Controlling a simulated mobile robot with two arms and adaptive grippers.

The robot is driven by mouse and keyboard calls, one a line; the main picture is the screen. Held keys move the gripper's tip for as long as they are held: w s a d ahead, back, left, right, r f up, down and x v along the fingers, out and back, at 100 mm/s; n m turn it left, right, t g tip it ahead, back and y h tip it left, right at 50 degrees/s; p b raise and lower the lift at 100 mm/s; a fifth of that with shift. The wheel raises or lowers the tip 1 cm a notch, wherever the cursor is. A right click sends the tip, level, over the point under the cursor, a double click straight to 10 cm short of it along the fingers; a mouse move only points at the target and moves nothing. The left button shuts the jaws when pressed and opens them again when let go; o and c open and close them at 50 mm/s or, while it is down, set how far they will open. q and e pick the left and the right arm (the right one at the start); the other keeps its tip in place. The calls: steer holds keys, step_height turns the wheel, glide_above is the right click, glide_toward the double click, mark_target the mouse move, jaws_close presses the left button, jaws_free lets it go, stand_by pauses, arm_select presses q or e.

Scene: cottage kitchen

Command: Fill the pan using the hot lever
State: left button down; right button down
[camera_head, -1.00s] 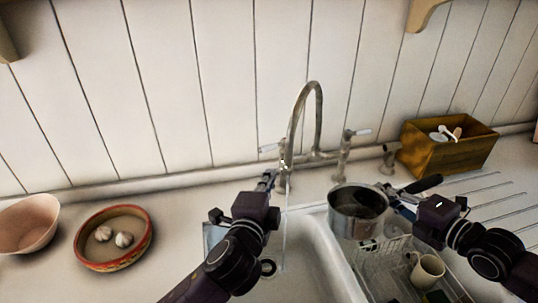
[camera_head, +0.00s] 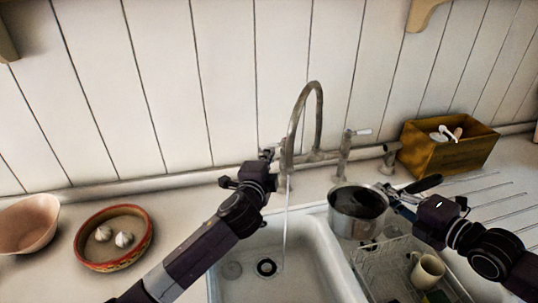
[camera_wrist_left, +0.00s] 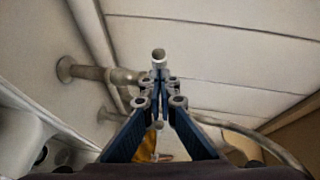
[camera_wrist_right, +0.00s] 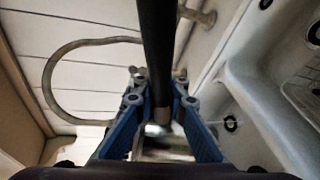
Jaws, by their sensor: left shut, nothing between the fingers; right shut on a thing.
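The pan (camera_head: 357,222), a metal pot with a dark handle (camera_head: 425,184), is held upright right of the sink basin, above the dish rack. My right gripper (camera_head: 392,192) is shut on its handle, which also shows between the fingers in the right wrist view (camera_wrist_right: 157,50). The tap (camera_head: 319,110) arches up at the back; a thin stream of water (camera_head: 285,225) falls from its spout into the basin, left of the pan. My left gripper (camera_head: 266,153) is shut and empty at the tap's left side, covering the left lever in the head view. The right lever (camera_head: 360,132) has a white handle.
The white sink basin (camera_head: 325,275) holds no objects. The dish rack (camera_head: 372,268) at right holds a mug (camera_head: 428,270). A wooden box (camera_head: 450,152) stands at back right. A red-rimmed dish (camera_head: 85,256) and a pinkish bowl (camera_head: 25,225) sit on the left counter.

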arm_select(q)
steer(key=shift+w+a, duration=0.75)
steer(key=shift+a, duration=0.25)
steer(key=s+a+r, duration=0.2)
steer(key=s, duration=1)
steer(key=shift+s+a, duration=0.2)
steer(key=shift+s, duration=0.2)
steer(key=shift+r, duration=0.1)
